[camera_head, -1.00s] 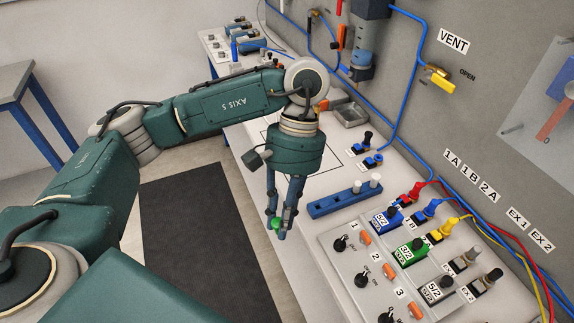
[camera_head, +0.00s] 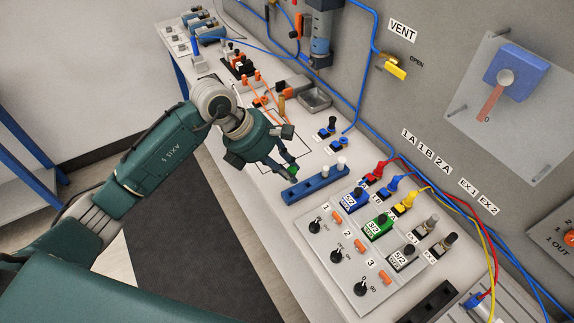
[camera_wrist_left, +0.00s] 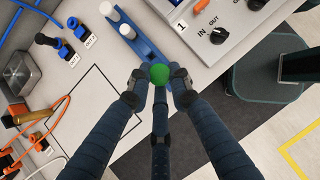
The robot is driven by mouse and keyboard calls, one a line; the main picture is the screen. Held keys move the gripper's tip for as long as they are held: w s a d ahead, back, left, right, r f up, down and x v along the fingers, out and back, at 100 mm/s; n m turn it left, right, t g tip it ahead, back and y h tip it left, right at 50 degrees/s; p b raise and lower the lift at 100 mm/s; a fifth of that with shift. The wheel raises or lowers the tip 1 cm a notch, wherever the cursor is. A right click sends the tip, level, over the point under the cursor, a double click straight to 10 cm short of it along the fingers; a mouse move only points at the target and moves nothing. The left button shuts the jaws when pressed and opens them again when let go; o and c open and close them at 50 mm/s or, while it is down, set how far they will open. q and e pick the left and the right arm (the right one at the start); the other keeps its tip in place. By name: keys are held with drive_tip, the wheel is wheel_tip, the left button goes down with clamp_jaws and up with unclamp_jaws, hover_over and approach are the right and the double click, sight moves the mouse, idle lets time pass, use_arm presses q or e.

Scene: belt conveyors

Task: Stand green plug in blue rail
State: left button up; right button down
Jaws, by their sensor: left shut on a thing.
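The green plug (camera_head: 293,169) is held between the fingertips of my left gripper (camera_head: 288,167), near the far side of the blue rail's left end. In the left wrist view the green plug (camera_wrist_left: 160,74) shows as a rounded top between the shut fingertips (camera_wrist_left: 159,82), overlapping the rail's near end. The blue rail (camera_head: 309,188) lies on the bench, and it also shows in the left wrist view (camera_wrist_left: 146,47). Two white plugs (camera_head: 341,164) stand in its right part; its left part looks empty. The green plug's lower part is hidden. My right gripper is out of view.
A valve panel (camera_head: 316,248) with switches and colored connectors stands right of the rail. A metal tray (camera_head: 315,98) and blue fittings (camera_head: 323,133) lie behind. Orange tools and cables (camera_head: 262,88) are at the back left. The outlined bench area is mostly clear.

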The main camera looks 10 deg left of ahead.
use_arm(q)
drive_tip(key=shift+f+b, duration=1.2)
drive_tip(key=shift+f, duration=1.05)
drive_tip(key=shift+c, duration=0.2)
drive_tip(key=shift+b, duration=0.45)
drive_tip(key=shift+f, duration=0.15)
drive_tip(key=shift+f+b, duration=0.3)
drive_tip(key=shift+b, duration=0.2)
drive_tip(key=shift+f+b, duration=0.4)
drive_tip(key=shift+b, duration=0.25)
